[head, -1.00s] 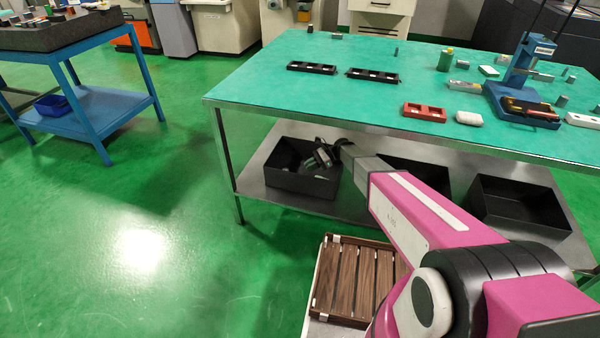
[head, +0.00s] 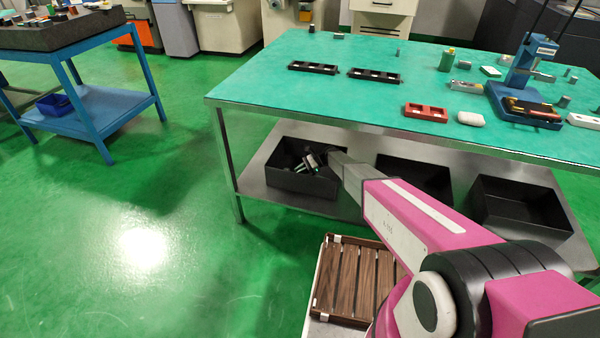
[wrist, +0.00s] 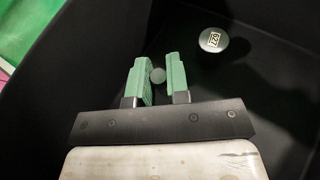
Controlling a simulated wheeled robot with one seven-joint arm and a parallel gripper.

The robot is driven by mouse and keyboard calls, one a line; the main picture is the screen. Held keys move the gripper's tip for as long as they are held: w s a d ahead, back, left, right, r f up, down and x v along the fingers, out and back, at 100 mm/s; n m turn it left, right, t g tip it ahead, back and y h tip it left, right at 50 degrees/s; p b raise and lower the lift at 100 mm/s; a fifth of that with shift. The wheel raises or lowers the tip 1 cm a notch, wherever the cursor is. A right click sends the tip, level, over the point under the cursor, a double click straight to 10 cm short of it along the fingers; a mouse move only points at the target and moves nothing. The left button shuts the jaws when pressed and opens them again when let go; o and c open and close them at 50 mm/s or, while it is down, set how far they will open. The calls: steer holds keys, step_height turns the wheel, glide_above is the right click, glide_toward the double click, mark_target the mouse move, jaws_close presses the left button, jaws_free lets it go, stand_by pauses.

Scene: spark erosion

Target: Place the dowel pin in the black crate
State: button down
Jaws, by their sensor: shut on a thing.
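The black crate (head: 290,182) on the left of the table's lower shelf is open at the top. My gripper (head: 308,162) reaches into it from the right, below the tabletop. In the wrist view my gripper's green fingers (wrist: 158,78) are shut on the dowel pin (wrist: 157,75), which shows only as a small grey round end between the fingertips. The crate's dark walls (wrist: 85,50) surround the fingers there. The pin is hidden in the head view.
A grey round piece with a number label (wrist: 213,40) lies in the crate, beyond and right of the fingers. The green tabletop (head: 300,100) is above. Two more black crates (head: 520,212) stand to the right. A brown slatted tray (head: 355,285) is in front.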

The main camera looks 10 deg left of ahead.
steer(key=shift+f, duration=0.6)
steer(key=c, duration=1.1)
jaws_free()
steer(key=shift+r, duration=0.6)
steer(key=v, duration=1.2)
